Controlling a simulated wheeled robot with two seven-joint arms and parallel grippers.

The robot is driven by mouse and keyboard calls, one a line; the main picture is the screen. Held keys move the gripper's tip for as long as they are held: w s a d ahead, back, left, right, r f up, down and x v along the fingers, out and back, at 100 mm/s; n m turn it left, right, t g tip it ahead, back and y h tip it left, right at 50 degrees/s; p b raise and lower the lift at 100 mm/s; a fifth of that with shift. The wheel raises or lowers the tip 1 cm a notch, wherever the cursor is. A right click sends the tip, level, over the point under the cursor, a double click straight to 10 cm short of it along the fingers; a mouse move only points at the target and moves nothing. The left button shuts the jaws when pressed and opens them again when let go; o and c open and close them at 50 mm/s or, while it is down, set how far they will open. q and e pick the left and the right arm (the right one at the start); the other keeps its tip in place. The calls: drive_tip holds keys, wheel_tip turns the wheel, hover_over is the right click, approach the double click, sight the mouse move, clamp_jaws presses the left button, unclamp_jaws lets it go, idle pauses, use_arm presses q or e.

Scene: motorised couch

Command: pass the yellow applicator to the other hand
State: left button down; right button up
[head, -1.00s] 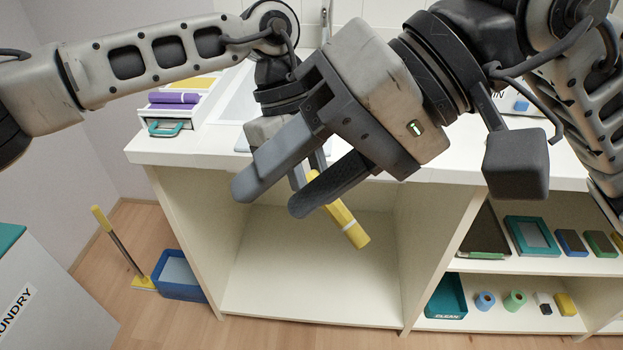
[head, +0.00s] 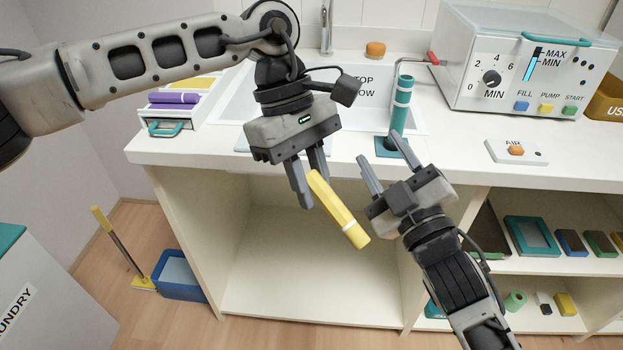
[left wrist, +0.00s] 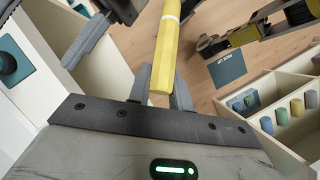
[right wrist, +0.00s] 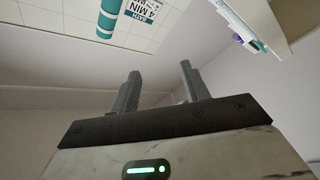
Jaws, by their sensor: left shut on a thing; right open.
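The yellow applicator (head: 338,212) is a long bar with a white band near its lower end. My left gripper (head: 314,192) points down and is shut on its upper end; the rest slants down to the right in front of the open cabinet. The left wrist view also shows the applicator (left wrist: 166,45) at the fingers. My right gripper (head: 380,150) is open, its fingers pointing up and left, just right of the applicator and apart from it. In the right wrist view nothing lies between its fingers (right wrist: 158,75).
A teal cylinder (head: 401,105) stands on the counter (head: 460,165) behind my right gripper. A white control box (head: 520,65) and a small panel with an orange button (head: 516,151) are to the right. The shelf space (head: 300,265) below is empty.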

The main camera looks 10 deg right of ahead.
drive_tip(key=s+f+m+g, duration=0.3)
drive_tip(key=s+f, duration=0.2)
drive_tip(key=f, duration=0.3)
drive_tip(key=s+a+f+m+g+h, duration=0.1)
drive_tip(key=s+f+m+g, duration=0.2)
drive_tip(key=s+f, duration=0.2)
drive_tip(key=s+f+m+g, duration=0.3)
drive_tip(key=s+f, duration=0.3)
drive_tip(key=f, duration=0.6)
drive_tip(key=shift+a+m+g+h, duration=0.3)
drive_tip(key=shift+m+g, duration=0.1)
drive_tip(key=shift+m, duration=0.1)
